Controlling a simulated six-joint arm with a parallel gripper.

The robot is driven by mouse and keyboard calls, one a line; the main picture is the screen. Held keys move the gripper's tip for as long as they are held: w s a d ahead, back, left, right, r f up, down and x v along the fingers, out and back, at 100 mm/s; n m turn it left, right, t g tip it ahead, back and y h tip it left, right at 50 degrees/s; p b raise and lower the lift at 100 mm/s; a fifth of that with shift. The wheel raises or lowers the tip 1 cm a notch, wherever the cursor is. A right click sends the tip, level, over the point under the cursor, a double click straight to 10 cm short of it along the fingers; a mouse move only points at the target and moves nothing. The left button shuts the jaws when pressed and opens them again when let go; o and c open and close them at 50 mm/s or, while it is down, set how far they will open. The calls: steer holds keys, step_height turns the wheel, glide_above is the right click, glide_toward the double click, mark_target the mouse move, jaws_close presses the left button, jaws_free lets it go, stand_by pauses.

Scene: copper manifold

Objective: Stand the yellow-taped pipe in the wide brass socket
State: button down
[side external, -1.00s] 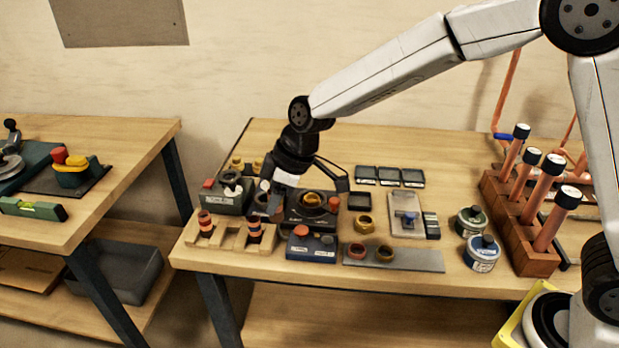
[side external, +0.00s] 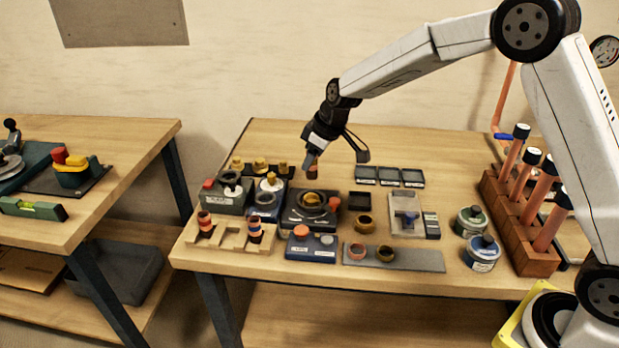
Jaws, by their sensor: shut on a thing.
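My gripper (side external: 318,158) is above the back of the bench, over the black fixture. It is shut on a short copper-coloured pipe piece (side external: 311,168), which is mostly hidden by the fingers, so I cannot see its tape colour. The black fixture (side external: 297,222) carries a brass-coloured ring (side external: 312,199) with a red knob beside it. I cannot tell which of these is the wide socket. The held piece is apart from all of them.
A wooden rack (side external: 230,236) at the front left holds two banded pipes. A blue box (side external: 311,249), a grey device (side external: 227,193), black trays (side external: 390,176) and tins (side external: 482,252) crowd the bench. Tall copper pipes stand in a brown block (side external: 528,262) at right.

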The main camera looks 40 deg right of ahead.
mark_target(311, 177)
steer(key=shift+f, duration=0.2)
steer(key=shift+f, duration=2.4)
steer(key=shift+f, duration=0.1)
steer(key=shift+f, duration=1.1)
steer(key=shift+f, duration=0.6)
steer(key=c, duration=0.6)
jaws_free()
steer(key=shift+r, duration=0.1)
